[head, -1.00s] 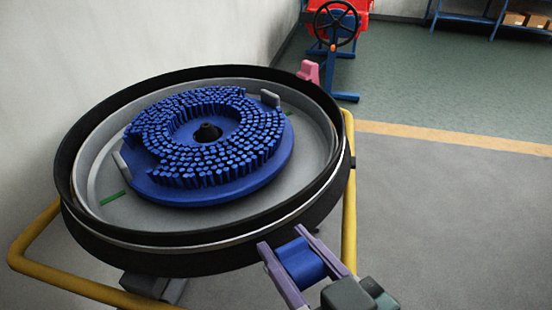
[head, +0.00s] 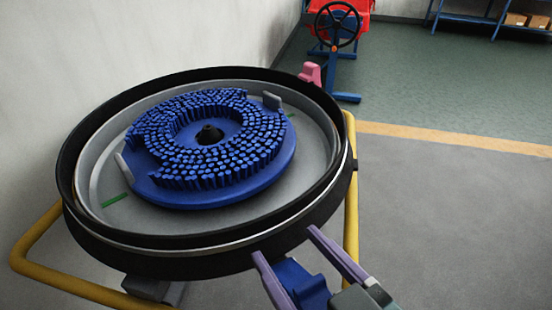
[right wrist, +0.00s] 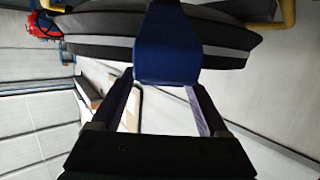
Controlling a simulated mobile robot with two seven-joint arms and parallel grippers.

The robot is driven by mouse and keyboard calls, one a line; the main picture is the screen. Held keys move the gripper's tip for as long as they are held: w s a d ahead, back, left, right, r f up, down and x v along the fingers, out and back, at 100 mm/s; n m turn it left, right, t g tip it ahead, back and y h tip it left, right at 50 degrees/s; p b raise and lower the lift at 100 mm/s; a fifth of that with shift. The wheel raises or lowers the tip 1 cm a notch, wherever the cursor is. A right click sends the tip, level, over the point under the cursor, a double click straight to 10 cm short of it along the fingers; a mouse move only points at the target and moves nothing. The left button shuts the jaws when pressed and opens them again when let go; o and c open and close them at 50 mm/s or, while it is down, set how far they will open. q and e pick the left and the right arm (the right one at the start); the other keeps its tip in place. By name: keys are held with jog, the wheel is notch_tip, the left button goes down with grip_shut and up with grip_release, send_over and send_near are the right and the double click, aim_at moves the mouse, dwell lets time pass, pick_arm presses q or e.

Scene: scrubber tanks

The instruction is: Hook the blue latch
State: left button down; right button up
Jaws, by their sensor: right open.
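The blue latch (head: 300,284) is at the near right side of the round black-rimmed tank (head: 180,262), below its rim. It also shows in the right wrist view (right wrist: 166,45), against the tank's outer wall. My right gripper (head: 285,243) is open, with its two purple fingers on either side of the latch. In the right wrist view the fingers (right wrist: 158,84) reach toward the latch's lower end. I cannot tell whether either finger touches it. The latch's join to the tank is hidden in the head view. My left gripper is not in view.
A blue brush disc (head: 215,145) lies in the tank. A pink latch (head: 310,73) is on the tank's far side. A yellow tube frame (head: 350,190) surrounds the tank. A wall stands left; open floor lies right. A red machine with a handwheel (head: 337,24) is behind.

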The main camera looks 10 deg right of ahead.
jog(key=v, duration=0.9)
jog(key=shift+p, duration=0.45)
jog(key=d+r+m+g+h+p, duration=0.3)
jog(key=d+r+g+h+p, duration=0.4)
jog(key=d, duration=0.3)
jog(key=s+r+g+y+p, duration=0.2)
jog(key=s+r+g+p, duration=0.1)
jog(key=s+r+p, duration=0.4)
notch_tip(320, 180, up, 36)
jog(key=w+p, duration=0.1)
jog(key=p, duration=3.3)
jog(key=shift+d, duration=0.25)
